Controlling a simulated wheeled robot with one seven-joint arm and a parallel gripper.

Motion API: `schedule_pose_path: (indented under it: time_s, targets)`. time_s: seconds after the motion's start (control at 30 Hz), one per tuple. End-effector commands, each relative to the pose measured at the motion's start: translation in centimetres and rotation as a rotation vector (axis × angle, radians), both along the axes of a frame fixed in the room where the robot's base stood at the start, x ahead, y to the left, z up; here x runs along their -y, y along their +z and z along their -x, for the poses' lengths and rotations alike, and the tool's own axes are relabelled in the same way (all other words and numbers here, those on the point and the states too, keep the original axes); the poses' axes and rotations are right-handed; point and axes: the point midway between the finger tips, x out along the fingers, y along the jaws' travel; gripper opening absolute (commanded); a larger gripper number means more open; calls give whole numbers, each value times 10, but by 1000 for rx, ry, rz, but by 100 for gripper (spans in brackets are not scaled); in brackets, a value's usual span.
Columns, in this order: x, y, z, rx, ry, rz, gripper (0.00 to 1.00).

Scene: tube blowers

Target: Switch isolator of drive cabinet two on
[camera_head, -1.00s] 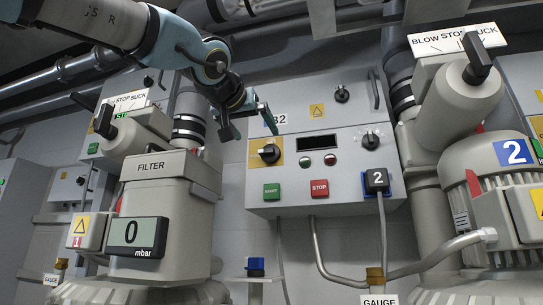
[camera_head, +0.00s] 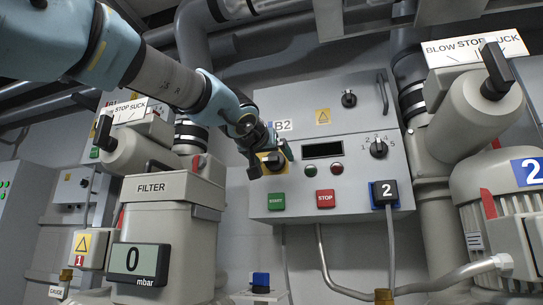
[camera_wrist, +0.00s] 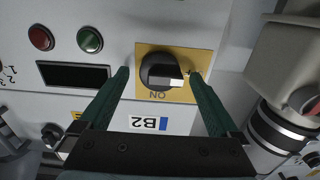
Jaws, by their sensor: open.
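The drive cabinet labelled B2 (camera_head: 345,205) stands in the middle of the head view. Its isolator is a black rotary knob on a yellow plate, which my gripper (camera_head: 268,158) partly covers there. My gripper (camera_wrist: 158,76) is open, with one green finger on each side of the knob. I cannot tell whether either finger touches it.
A green START button (camera_head: 276,201), a red STOP button (camera_head: 326,199) and a selector dial (camera_head: 378,148) are on the same panel. The filter unit (camera_head: 165,215) stands to the left and blower 2 (camera_head: 470,150) to the right. A pipe edge shows beside the gripper in the wrist view.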

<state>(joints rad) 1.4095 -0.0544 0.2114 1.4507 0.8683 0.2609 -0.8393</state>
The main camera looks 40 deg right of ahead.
Motion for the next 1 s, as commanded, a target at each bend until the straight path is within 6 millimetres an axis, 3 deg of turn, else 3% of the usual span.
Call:
schedule_pose_path:
  time_s: [0.07,0.17,0.83,1.0]
  targets:
    - [0,0,0,0,0,0,97]
    - [0,0,0,0,0,0,87]
    - [0,0,0,0,0,0,12]
    - [0,0,0,5,0,-3,12]
